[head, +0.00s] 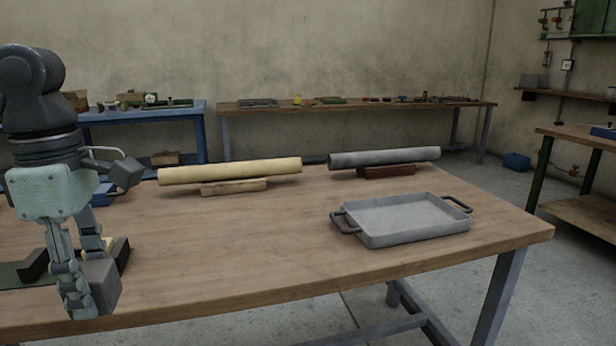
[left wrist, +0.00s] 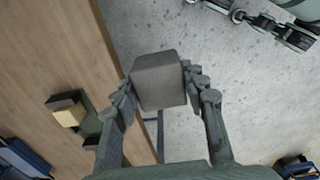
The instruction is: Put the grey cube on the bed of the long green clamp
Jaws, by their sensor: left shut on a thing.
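My left gripper (head: 88,295) is shut on the grey cube (head: 104,284), near the table's front edge. In the left wrist view the cube (left wrist: 159,81) sits between the fingertips, with the floor behind it. The long green clamp lies on the table at the far left of the head view, its flat green bed (head: 12,275) partly hidden by my gripper. Dark jaw blocks (head: 35,265) and a cream piece show along it. In the left wrist view the clamp (left wrist: 91,126) is left of the cube, apart from it. Part of my right gripper (left wrist: 268,22) seems to show at top right.
A grey tray (head: 405,218) with two handles stands right of centre. A cream roll (head: 230,170) and a grey roll (head: 385,157) rest on wooden supports at the back. A blue object (left wrist: 22,158) lies beyond the clamp. The table (head: 220,240) is clear between clamp and tray.

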